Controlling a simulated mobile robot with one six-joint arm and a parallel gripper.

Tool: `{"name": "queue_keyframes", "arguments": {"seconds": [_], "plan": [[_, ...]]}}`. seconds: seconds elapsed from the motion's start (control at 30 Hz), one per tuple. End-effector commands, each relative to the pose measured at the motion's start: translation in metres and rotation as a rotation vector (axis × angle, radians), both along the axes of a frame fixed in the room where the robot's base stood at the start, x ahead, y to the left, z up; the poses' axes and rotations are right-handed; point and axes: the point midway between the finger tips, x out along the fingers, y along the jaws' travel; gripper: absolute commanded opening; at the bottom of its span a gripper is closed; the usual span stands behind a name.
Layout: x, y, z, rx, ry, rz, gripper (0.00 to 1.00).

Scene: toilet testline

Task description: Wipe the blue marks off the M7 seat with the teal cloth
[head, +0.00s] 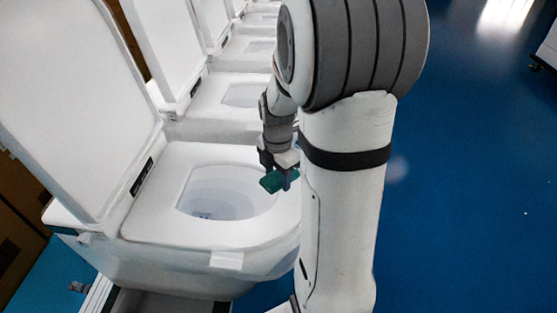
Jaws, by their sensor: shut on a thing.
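The teal cloth (270,183) is a small folded pad. My gripper (281,177) is shut on it, above the right side of the nearest toilet's white seat (150,220). I cannot tell whether the cloth touches the seat. No blue marks can be made out on the visible part of the seat. A small bluish patch (204,215) shows inside the bowl. My arm hides the seat's right edge. No M7 label is readable, so I cannot tell from markings which toilet is M7.
The nearest toilet's raised lid (75,100) stands at the left. More white toilets (215,105) with raised lids line up behind it. Open blue floor (470,190) lies to the right. A dark-and-white object (546,50) stands at the far right edge.

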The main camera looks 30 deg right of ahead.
Motion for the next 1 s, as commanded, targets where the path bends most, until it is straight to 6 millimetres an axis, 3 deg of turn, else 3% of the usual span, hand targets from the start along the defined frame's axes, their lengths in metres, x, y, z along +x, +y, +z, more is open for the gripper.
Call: {"name": "queue_keyframes", "arguments": {"seconds": [0.4,1.0], "plan": [[0.0,0.0,0.038,-0.001,-0.001,0.0,0.29],[0.0,0.0,0.038,0.0,0.0,0.002,0.29]]}}
